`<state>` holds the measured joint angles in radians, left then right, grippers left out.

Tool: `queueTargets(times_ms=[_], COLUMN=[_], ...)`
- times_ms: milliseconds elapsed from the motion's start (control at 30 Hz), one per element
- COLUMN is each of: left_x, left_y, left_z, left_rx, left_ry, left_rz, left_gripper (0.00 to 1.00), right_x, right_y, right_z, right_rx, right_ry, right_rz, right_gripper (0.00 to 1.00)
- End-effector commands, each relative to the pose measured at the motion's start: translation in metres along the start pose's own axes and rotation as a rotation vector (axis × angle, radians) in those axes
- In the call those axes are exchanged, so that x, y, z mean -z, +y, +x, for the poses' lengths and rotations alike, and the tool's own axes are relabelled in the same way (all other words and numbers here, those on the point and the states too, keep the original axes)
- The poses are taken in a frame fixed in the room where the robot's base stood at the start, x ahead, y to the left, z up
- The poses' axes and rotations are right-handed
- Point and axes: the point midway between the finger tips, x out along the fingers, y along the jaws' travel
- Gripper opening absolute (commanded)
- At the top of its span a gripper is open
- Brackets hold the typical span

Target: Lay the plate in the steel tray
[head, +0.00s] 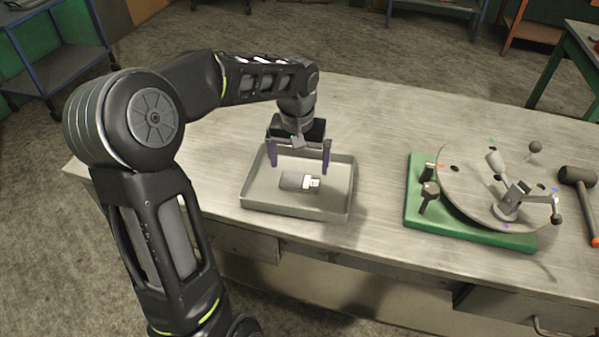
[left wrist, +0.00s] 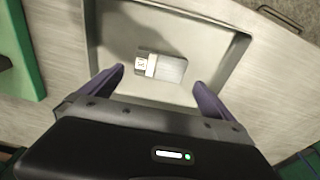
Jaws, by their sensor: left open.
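The plate (head: 297,181), a small grey rectangle with a white end, lies flat on the floor of the steel tray (head: 335,204), near its middle. The plate also shows in the left wrist view (left wrist: 170,68), inside the tray (left wrist: 215,22), with clear floor around it. My left gripper (head: 299,168) points down over the tray, its two purple fingers spread wide. Nothing is between the fingers, and the plate lies apart from them. My right gripper is not in view.
The tray stands near the table's (head: 380,120) front edge. To its right, a green base (head: 412,200) carries a round disc (head: 460,185) with a clamp (head: 510,200). A hammer (head: 580,185) lies at the far right. The tabletop behind the tray is clear.

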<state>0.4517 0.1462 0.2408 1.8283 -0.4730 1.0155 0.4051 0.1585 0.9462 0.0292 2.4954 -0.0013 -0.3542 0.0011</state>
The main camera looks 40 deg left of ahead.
Motion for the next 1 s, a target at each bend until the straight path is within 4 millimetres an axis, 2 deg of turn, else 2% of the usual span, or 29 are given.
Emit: queueTargets(times_ms=[100,333,500,1000], left_x=[0.001,0.000,0.000,0.000], left_y=[0.000,0.000,0.000,0.000], left_z=[-0.026,-0.057,-0.063,-0.062], left_rx=[-0.001,0.000,0.000,0.000], left_ry=[0.005,0.001,-0.001,-0.001], left_rz=[-0.001,0.001,0.000,0.000], left_gripper=[1.00,1.00,1.00,1.00], right_x=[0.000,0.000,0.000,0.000], right_y=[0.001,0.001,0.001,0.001], right_z=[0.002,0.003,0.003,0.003], right_rx=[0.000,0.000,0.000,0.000], right_ry=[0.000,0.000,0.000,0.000], right_rz=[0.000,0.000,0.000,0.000], right_gripper=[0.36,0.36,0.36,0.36])
